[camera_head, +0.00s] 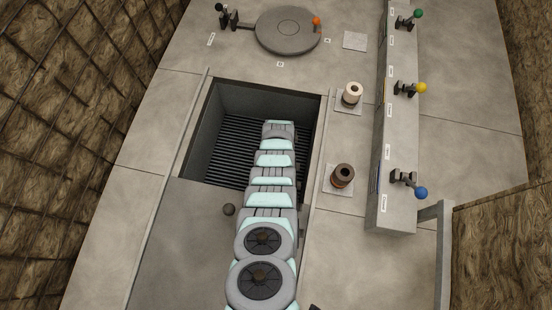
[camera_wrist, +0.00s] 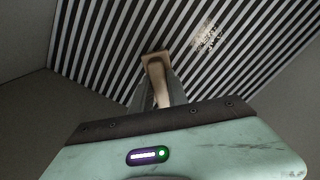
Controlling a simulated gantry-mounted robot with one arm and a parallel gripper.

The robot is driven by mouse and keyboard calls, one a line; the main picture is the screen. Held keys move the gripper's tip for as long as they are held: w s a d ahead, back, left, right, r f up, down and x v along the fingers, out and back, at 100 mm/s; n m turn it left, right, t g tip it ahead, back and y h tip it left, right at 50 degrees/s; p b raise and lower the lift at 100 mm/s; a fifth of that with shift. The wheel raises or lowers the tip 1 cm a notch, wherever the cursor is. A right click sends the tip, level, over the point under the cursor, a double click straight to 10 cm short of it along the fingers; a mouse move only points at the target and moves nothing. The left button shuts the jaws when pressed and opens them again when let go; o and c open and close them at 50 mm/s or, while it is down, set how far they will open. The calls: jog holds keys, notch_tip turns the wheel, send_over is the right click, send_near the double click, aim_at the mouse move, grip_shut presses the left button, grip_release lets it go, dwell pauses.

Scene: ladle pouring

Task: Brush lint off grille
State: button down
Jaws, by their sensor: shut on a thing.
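The grille (camera_wrist: 105,40), a panel of dark slots between pale bars, fills the upper wrist view; in the head view the grille (camera_head: 225,150) lies at the bottom of a recessed pit. A pale, speckled patch of lint (camera_wrist: 206,38) sits on the bars, up and to the right of my gripper. My gripper (camera_wrist: 163,92) is shut on a tan brush (camera_wrist: 156,75), whose end points toward the grille, a little left of the lint. I cannot tell whether the brush touches the bars. In the head view my arm reaches into the pit and hides the gripper, brush and lint.
Pit walls (camera_wrist: 25,35) surround the grille. A grey sliding cover (camera_head: 185,235) with a round knob (camera_head: 228,210) lies in front of the pit. On the right are a cream spool (camera_head: 352,94), a brown spool (camera_head: 343,176) and a console (camera_head: 395,150) with coloured-knob levers. A round lid (camera_head: 288,30) lies behind.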

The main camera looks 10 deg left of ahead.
jog(key=shift+w+b, duration=0.4)
jog(key=shift+w, duration=0.3)
jog(key=shift+r, duration=0.1)
jog(key=shift+a, duration=1.05)
jog(key=shift+w+a+b, duration=0.15)
jog(key=shift+a+b, duration=0.75)
jog(key=shift+a, duration=1.55)
jog(key=shift+w+a+f+b, duration=0.15)
jog(key=shift+a+b, duration=0.3)
jog(key=shift+a, duration=0.35)
jog(key=shift+w+a+f+b, duration=0.1)
jog(key=shift+a+b, duration=0.3)
jog(key=shift+a, duration=0.4)
jog(key=shift+s+r+p, duration=0.15)
jog(key=shift+r+p, duration=0.35)
jog(key=shift+p, duration=0.05)
notch_tip(320, 180, up, 5)
jog(key=p, duration=0.5)
jog(key=shift+r, duration=0.1)
